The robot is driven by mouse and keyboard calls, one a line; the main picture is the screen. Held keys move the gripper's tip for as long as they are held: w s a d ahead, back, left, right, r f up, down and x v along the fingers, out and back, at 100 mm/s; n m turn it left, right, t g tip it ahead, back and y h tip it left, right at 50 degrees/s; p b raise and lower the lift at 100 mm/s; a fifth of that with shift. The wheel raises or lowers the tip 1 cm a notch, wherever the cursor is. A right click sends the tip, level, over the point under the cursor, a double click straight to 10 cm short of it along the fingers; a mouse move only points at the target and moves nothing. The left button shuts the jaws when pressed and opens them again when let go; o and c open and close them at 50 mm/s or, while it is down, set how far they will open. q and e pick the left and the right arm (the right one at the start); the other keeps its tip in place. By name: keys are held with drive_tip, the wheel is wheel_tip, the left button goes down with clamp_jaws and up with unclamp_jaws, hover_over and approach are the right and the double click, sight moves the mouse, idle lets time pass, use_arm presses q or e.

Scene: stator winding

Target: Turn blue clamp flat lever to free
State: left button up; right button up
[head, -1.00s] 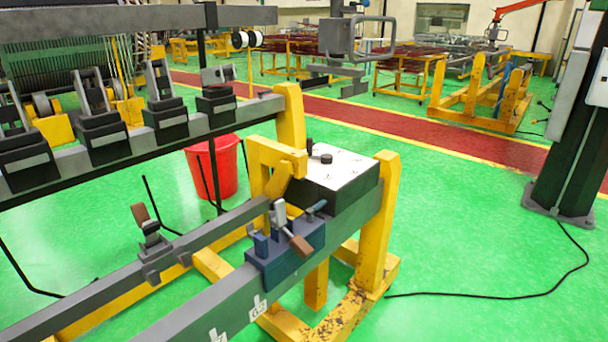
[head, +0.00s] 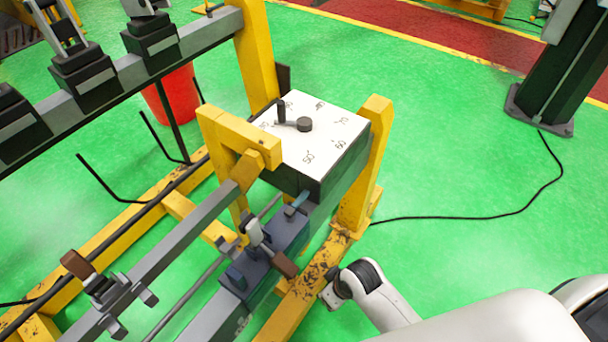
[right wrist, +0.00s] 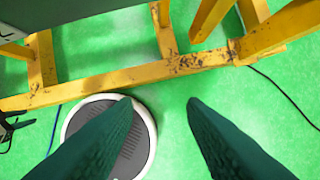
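The blue clamp (head: 262,262) sits on the grey beam in the lower middle of the head view. Its lever (head: 268,247) has a brown grip (head: 284,264) that slants down to the right, over the clamp's right side. A small blue-grey handle (head: 297,202) is at the clamp's far end. My right arm (head: 382,297) comes in from the lower right, apart from the clamp; its fingers cannot be made out there. In the right wrist view my right gripper (right wrist: 160,105) has two dark green fingers spread wide, with only green floor between the tips. My left gripper is not in view.
A white-topped box with angle marks (head: 330,140) and a crank stands beyond the clamp. Yellow frame posts (head: 365,165) and a yellow base beam (right wrist: 130,78) lie close by. A second clamp (head: 105,290) is on a bar at left.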

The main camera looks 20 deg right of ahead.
wheel_tip(320, 180, up, 15)
drive_tip(key=w+a+n+y+p, duration=0.1)
drive_tip(key=w+a+n+p, duration=0.1)
drive_tip(key=a+n+p, duration=0.1)
drive_tip(key=n+g+h, duration=0.3)
drive_tip(key=n, duration=1.5)
approach(304, 193)
wheel_tip(304, 193, down, 8)
drive_tip(key=p, duration=0.3)
drive_tip(key=shift+s+d+f, duration=0.1)
drive_tip(key=shift+d, duration=0.05)
clamp_jaws()
